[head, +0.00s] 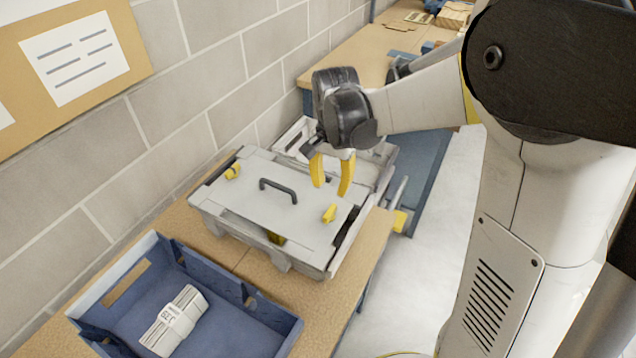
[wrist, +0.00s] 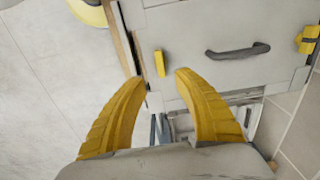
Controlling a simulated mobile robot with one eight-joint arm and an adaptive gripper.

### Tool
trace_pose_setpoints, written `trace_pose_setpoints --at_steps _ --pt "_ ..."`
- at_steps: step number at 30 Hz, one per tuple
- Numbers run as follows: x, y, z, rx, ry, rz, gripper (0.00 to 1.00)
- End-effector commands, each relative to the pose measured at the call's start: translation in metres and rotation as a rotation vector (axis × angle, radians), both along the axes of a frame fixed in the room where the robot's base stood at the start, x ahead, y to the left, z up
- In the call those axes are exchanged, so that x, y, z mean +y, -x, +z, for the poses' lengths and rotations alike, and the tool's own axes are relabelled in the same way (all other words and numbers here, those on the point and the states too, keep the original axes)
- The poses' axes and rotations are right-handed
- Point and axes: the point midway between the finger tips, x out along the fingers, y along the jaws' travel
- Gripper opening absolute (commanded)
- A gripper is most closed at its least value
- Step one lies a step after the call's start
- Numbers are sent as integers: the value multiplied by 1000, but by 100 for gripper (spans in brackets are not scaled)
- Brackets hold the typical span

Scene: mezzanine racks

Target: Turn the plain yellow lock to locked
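A light grey case (head: 240,203) with a flat lid and a dark handle (head: 277,188) sits on the wooden table. A plain yellow lock (head: 329,213) is on the lid's right side; in the wrist view it shows as a short upright bar (wrist: 159,64). A second yellow lock (head: 232,172), with a bulkier shape in the wrist view (wrist: 307,39), is at the lid's far left. My gripper (head: 332,184) is open and empty, above the lid near the plain lock. In the wrist view its fingertips (wrist: 158,77) are apart, with the plain lock just beyond the gap.
A blue tray (head: 95,318) with a white labelled bundle (head: 174,320) stands at the front left. A grey open container (head: 300,132) is behind the case. A brick wall (head: 165,100) bounds the left. Another wooden table (head: 350,58) stands at the back. Floor is at the right.

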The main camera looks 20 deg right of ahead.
Motion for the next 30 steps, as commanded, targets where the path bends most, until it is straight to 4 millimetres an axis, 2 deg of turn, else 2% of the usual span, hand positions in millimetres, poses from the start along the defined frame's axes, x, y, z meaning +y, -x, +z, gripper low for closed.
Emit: trace_pose_setpoints --at_steps 5,15,18,24,30 --pt "0 -2 -15 10 0 -12 36" --pt "0 -2 -81 7 0 -10 36" --pt "0 -2 -96 7 0 -10 36" --pt "0 -1 -109 7 0 -9 36" --pt "0 -1 -110 7 0 -9 36"
